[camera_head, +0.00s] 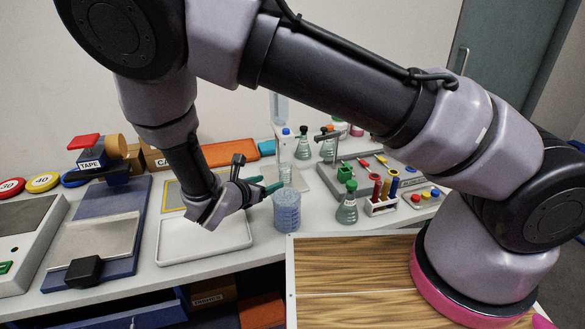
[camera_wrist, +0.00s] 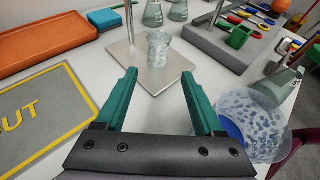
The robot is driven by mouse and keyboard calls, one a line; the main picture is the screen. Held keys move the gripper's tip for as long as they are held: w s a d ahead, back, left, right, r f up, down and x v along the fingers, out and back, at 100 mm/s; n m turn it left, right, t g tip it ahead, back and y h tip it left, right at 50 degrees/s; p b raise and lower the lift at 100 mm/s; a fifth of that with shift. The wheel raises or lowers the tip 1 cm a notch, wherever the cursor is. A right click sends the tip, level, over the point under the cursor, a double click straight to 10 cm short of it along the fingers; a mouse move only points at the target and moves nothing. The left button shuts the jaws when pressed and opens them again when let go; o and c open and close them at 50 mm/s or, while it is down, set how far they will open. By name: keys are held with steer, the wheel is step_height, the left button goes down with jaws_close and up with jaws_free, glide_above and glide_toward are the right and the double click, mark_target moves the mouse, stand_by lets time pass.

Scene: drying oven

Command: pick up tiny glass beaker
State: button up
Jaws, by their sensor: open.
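The tiny glass beaker (camera_wrist: 159,48) is clear and stands upright on a steel plate in the wrist view. In the head view it appears to be the clear glass (camera_head: 285,172) just beyond my fingertips. My gripper (camera_wrist: 159,76) is open, with its green fingers spread on either side of the line to the beaker. The beaker is ahead of the fingertips, and nothing is between them. In the head view my gripper (camera_head: 268,184) is low over the bench, pointing right.
A larger bluish beaker (camera_head: 287,212) stands close to the right finger. Several flasks, including one with a green stopper (camera_head: 347,205), stand around the plate (camera_wrist: 170,77). An orange tray (camera_wrist: 45,40) and a yellow-bordered OUT mat (camera_wrist: 35,115) lie left. A white tray (camera_head: 205,240) is nearer.

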mark_target(284, 176)
steer(key=shift+x, duration=1)
steer(key=x, duration=0.4)
steer(key=shift+w+d, duration=0.2)
steer(key=shift+w, duration=0.15)
steer(key=x, duration=0.5)
steer(key=shift+d+f, duration=0.1)
steer(key=shift+f, duration=0.1)
jaws_close()
steer(key=shift+r, duration=0.2)
